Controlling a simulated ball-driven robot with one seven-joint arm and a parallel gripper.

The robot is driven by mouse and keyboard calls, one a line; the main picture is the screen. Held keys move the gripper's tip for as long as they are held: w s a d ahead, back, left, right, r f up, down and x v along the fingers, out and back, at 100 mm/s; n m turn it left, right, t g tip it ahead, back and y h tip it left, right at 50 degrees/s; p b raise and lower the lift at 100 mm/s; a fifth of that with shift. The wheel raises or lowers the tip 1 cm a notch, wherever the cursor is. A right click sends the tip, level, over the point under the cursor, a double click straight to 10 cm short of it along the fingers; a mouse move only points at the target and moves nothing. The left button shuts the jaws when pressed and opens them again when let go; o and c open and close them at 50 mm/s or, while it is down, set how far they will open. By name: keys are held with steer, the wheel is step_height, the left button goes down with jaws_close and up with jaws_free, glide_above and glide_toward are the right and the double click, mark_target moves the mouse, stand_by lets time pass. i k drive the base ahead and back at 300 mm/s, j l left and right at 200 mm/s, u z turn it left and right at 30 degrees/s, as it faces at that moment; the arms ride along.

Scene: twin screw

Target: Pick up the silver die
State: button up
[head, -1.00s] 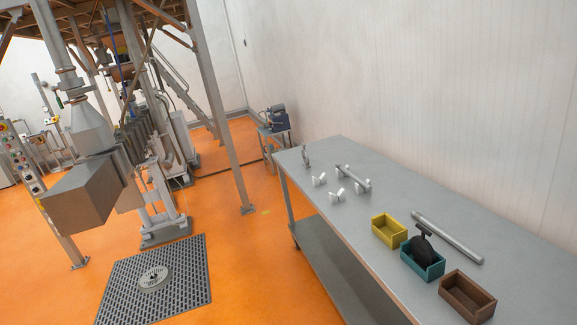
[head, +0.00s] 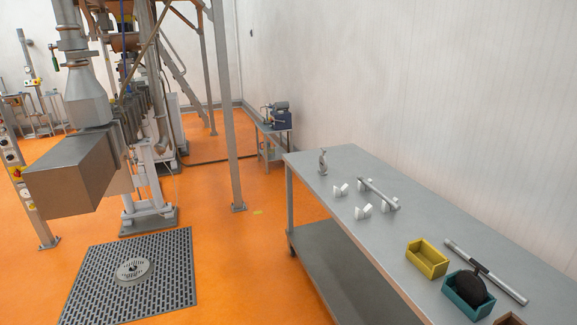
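No part of my gripper shows in the head view. I cannot tell for certain which thing is the silver die. A round silver disc with holes (head: 133,270) lies on the dark floor grate (head: 72,290) at the lower left; it could be the die or a drain cover. A small upright silver piece (head: 322,163) stands at the far left end of the grey table (head: 325,200). A dark round disc (head: 471,286) sits in the teal box (head: 457,300) on the table.
The table also holds a yellow box (head: 427,267), a brown box (head: 510,320) cut off by the frame, a long silver rod (head: 505,286) and a bar on white supports (head: 378,194). A steel post (head: 222,110) and machinery stand left. Orange floor (head: 255,260) is open between.

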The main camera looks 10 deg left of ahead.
mark_target(323, 160)
steer(key=i+j+u, duration=0.1)
steer(key=i+u, duration=0.45)
steer(key=i+l+u, duration=0.15)
steer(key=i, duration=2.25)
steer(key=i+j+z, duration=0.1)
steer(key=i, duration=1)
steer(key=i+z, duration=0.25)
steer(key=z, duration=0.15)
steer(key=i+z, duration=0.4)
steer(key=i+j+z, duration=0.1)
steer(key=z, duration=0.25)
steer(key=i+l+z, duration=0.1)
steer(key=i+z, duration=0.2)
steer(key=z, duration=0.2)
steer(key=i+z, duration=0.35)
steer(key=z, duration=0.15)
